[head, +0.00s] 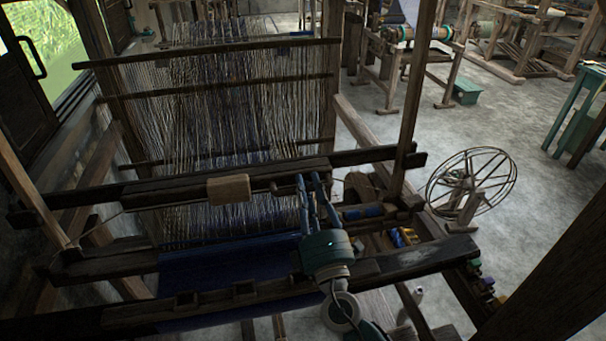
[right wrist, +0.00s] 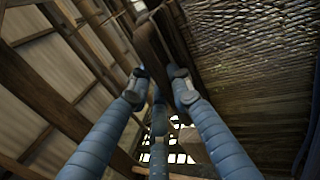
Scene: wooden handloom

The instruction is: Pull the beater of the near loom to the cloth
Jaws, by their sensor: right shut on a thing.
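The beater (head: 160,191) of the near loom is a dark wooden bar lying across the warp threads, with a pale wooden block (head: 229,188) on it. Blue cloth (head: 225,262) lies on the near side of the beater, with a band of bare warp between them. My right gripper (head: 309,182) reaches up from the front and its blue fingers are shut on the beater, right of the pale block. In the right wrist view, the fingers (right wrist: 158,88) close around a dark wooden piece (right wrist: 151,42). My left gripper is not in view.
The near breast beam (head: 210,299) crosses in front of the cloth. A dark upright post (head: 412,95) stands on the right. A spoked wheel (head: 470,180) and small coloured spools (head: 403,237) are to the right. Open grey floor (head: 500,115) lies beyond, with other looms behind.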

